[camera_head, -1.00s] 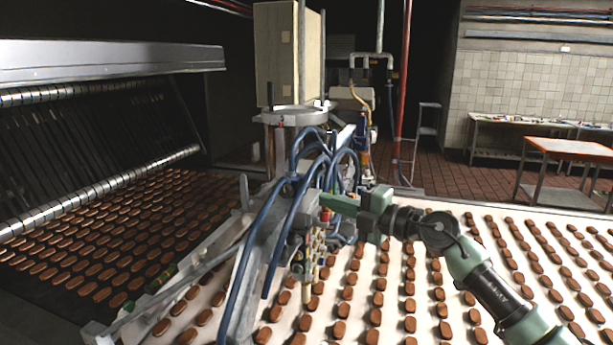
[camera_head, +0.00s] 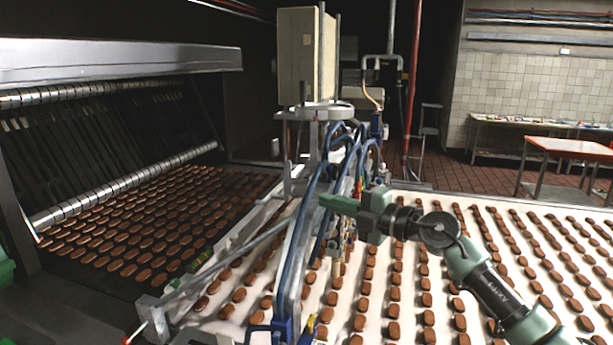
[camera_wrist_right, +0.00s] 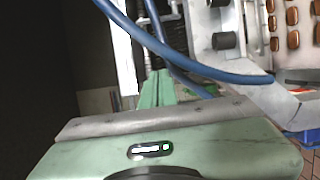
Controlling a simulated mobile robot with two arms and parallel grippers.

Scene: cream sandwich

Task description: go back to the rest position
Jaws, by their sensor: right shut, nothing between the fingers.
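My right gripper (camera_head: 328,202) is in the head view, reaching in from the right, with its green fingers pointing left. The fingers are shut with nothing between them. They appear in front of the depositing machine's blue hoses (camera_head: 312,212); I cannot tell whether they touch. In the right wrist view the closed green fingers (camera_wrist_right: 157,88) point away from the camera, and a blue hose (camera_wrist_right: 190,62) crosses above the gripper body. My left gripper is not in view.
The white conveyor (camera_head: 415,195) carries many brown biscuits below my right arm. A dark conveyor of biscuits (camera_head: 150,235) lies left under a metal roller machine (camera_head: 120,62). A beige cabinet (camera_head: 299,58) stands behind the hoses.

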